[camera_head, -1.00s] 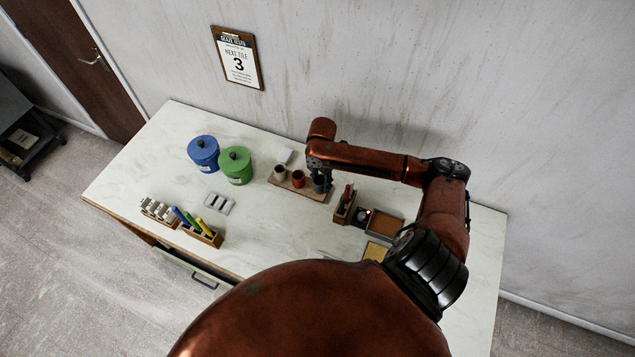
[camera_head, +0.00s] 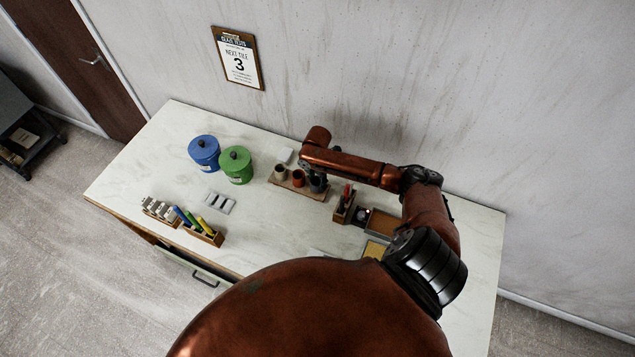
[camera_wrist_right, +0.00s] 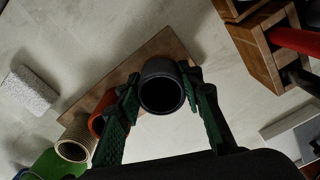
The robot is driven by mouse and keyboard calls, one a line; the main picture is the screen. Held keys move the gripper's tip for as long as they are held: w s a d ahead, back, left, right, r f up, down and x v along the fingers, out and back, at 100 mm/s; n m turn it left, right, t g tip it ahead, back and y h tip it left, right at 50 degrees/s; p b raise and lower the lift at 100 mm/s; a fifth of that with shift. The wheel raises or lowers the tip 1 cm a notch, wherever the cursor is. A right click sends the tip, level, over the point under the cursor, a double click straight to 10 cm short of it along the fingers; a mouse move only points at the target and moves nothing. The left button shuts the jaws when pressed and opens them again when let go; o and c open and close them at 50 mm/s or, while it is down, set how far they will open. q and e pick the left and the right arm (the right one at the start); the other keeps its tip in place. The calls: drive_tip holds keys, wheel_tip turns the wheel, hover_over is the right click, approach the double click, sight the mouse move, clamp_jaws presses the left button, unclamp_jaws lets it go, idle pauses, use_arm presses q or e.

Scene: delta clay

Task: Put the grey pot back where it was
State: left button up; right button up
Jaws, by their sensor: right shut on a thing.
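The grey pot (camera_head: 318,185) is at the right end of a wooden board (camera_head: 310,196) on the bench. In the right wrist view the dark round mouth of the grey pot (camera_wrist_right: 162,92) sits between the two green fingers of my right gripper (camera_wrist_right: 165,98), which is shut on it. The pot overlaps the board (camera_wrist_right: 150,58); I cannot tell whether its base touches it. An orange pot (camera_wrist_right: 98,122) and a beige pot (camera_wrist_right: 74,148) stand in a row beside it. My right gripper (camera_head: 314,177) is partly hidden by its arm. My left gripper is not in view.
A wooden holder (camera_head: 342,208) with red-handled tools stands close to the board's right. Green (camera_head: 236,166) and blue (camera_head: 203,153) lidded jars stand to the left. A white block (camera_head: 285,156) lies behind the board. The bench front of the board is clear.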

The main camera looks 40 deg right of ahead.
drive_tip(key=o, duration=1.2)
drive_tip(key=shift+f, duration=0.15)
wheel_tip(320, 180, up, 12)
drive_tip(key=shift+r+b, duration=0.2)
drive_tip(key=shift+b, duration=0.35)
drive_tip(key=shift+c, duration=0.2)
